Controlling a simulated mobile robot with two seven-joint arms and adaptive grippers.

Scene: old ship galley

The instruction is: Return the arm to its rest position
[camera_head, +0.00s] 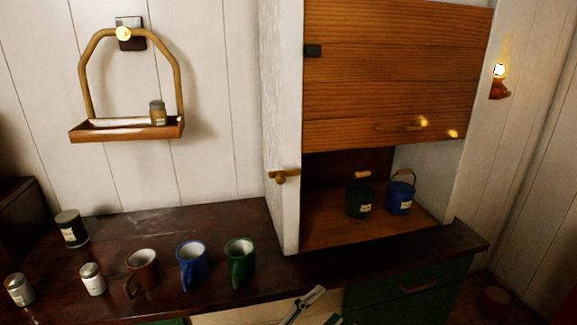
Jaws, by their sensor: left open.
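My left gripper (316,304) shows only in part at the bottom edge, in front of the dark counter (310,268). It is open, and I see nothing between its fingers. The rest of the left arm is cut off by the frame. My right gripper is not in view.
A brown mug (142,270), a blue mug (192,265) and a green mug (240,262) stand along the counter, left of the gripper. Several small jars stand farther left. The partly raised cabinet shutter (390,75) hangs above a green pail (360,198) and a blue pail (400,197).

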